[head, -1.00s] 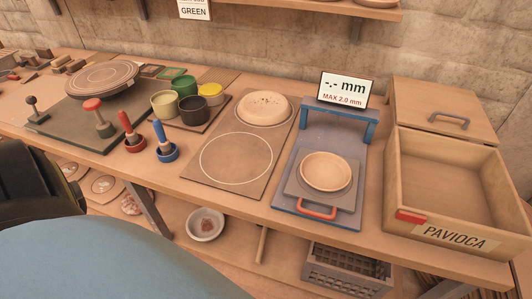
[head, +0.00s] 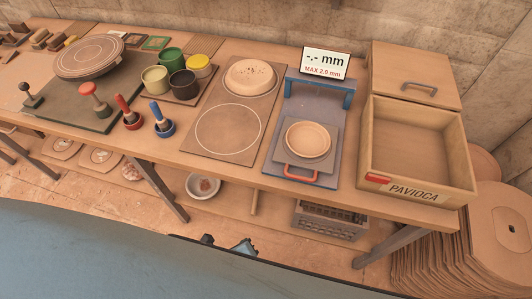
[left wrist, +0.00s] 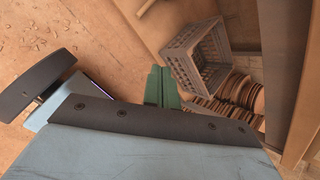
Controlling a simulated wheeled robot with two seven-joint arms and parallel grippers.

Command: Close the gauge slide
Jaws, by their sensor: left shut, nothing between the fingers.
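The gauge is a blue-grey base (head: 274,158) with a blue bridge (head: 318,92) at its back, in the right half of the head view. Its grey slide plate (head: 334,148) sits forward of the bridge, with a red handle (head: 301,172) at the front edge. A round clay disc (head: 308,139) lies on the plate, clear of the bridge. My left gripper shows in the left wrist view as green fingers (left wrist: 163,86), together and empty, over the floor side of the bench. No gripper touches the handle. My right gripper is out of view.
A display (head: 325,63) above the gauge reads "-.- mm, MAX 2.0 mm". An open PAVIOCA box (head: 447,183) stands right of the gauge. A board (head: 192,147) with a clay disc lies left. A grey crate (head: 328,220) sits below the bench; it also shows in the left wrist view (left wrist: 196,58).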

